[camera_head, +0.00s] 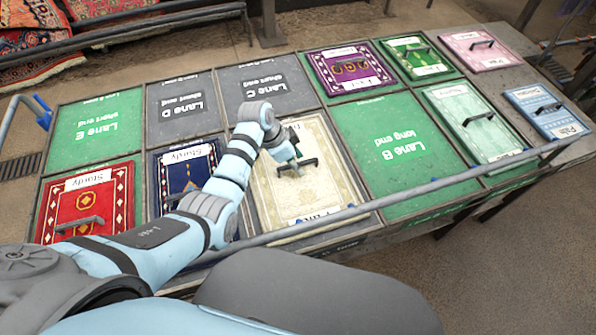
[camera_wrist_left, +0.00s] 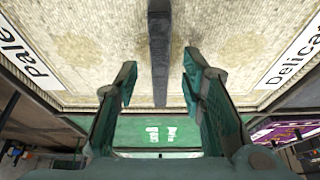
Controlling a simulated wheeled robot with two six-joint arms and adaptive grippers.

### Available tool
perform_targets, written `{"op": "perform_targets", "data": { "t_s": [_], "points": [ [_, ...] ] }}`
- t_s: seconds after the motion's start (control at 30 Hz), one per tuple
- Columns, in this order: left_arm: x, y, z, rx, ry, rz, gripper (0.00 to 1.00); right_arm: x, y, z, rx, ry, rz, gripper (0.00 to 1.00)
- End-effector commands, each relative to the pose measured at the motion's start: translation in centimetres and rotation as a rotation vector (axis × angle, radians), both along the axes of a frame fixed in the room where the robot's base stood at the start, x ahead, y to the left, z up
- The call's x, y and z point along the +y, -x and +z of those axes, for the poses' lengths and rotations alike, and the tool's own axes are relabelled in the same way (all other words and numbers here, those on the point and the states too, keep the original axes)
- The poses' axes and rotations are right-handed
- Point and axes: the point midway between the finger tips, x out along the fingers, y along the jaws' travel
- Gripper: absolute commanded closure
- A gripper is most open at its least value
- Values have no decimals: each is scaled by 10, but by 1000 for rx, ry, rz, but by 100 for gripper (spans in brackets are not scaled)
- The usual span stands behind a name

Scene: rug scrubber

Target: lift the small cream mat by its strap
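The cream mat (camera_head: 322,170) has a pale ornamental pattern and lies flat in a framed bay near the middle of the table. Its dark strap (camera_head: 305,163) stands across the middle. In the left wrist view the cream mat (camera_wrist_left: 85,45) fills the upper part, with the strap (camera_wrist_left: 158,40) running down the centre. My left gripper (camera_head: 288,152) is over the mat at the strap. Its green-padded fingers (camera_wrist_left: 160,75) are apart, one on each side of the strap in the picture, with gaps on both sides. The exact height is unclear. My right gripper is not in view.
A navy mat (camera_head: 187,180) and a red mat (camera_head: 88,205) lie to the left. A purple mat (camera_head: 350,70) lies behind. The green Lane B bay (camera_head: 408,150) on the right is empty. A grey rail (camera_head: 400,190) runs along the near edge.

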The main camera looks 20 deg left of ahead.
Motion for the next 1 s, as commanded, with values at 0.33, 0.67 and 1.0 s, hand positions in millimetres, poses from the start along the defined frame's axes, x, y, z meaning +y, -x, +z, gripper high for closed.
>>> {"op": "perform_targets", "data": {
  "t_s": [0.33, 0.67, 1.0],
  "points": [
    [0, 0, -4, 1, 0, 0, 63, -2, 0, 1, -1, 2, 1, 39],
    [0, 0, -5, 1, 0, 0, 63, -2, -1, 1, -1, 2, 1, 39],
    [0, 0, -5, 1, -1, 0, 100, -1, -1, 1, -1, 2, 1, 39]
  ]
}}
